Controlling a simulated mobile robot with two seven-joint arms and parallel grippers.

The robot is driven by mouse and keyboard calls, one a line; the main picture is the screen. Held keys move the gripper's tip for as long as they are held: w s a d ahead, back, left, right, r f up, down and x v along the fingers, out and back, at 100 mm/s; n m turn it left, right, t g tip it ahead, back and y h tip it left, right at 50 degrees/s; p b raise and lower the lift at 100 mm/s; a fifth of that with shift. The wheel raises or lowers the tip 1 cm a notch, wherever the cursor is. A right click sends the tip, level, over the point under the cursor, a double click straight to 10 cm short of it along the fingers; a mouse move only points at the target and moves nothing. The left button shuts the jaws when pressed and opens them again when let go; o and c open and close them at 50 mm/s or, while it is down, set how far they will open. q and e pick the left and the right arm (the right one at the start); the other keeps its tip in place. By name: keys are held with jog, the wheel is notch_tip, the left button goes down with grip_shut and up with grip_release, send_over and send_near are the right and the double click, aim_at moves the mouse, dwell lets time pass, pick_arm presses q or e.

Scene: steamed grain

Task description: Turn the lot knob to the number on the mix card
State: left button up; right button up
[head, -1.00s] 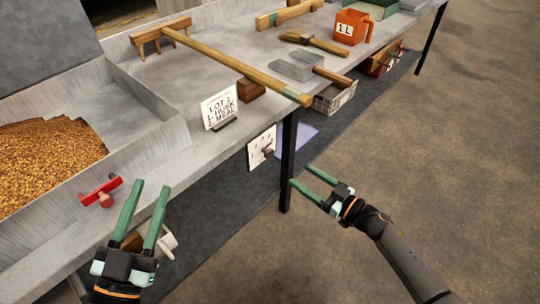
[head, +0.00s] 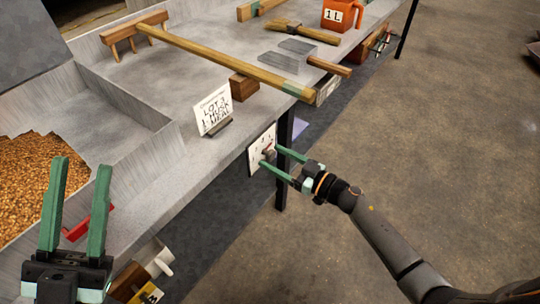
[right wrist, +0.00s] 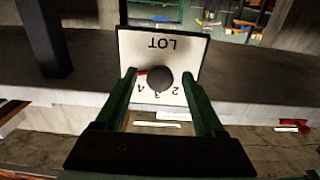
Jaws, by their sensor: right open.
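The mix card (head: 213,110) stands on the bench in the head view and reads LOT 3, with husk and meal lines below. The white lot dial plate (head: 255,152) hangs on the bench's front edge. In the right wrist view the plate (right wrist: 185,50) appears upside down, with LOT and the numbers 4, 3 and 2 legible. Its dark round knob (right wrist: 160,82) has a red mark at its picture-left side, not at the 3. My right gripper (head: 270,157) is open, its fingers on either side of the knob; contact is unclear. My left gripper (head: 82,168) is open and empty.
A grain tray (head: 130,150) lies at left, with a red handle (head: 76,230) near my left gripper. A dark bench leg (head: 284,150) stands behind my right gripper.

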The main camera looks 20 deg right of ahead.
jog(key=shift+w+a, duration=0.1)
grip_shut()
dwell(0.7)
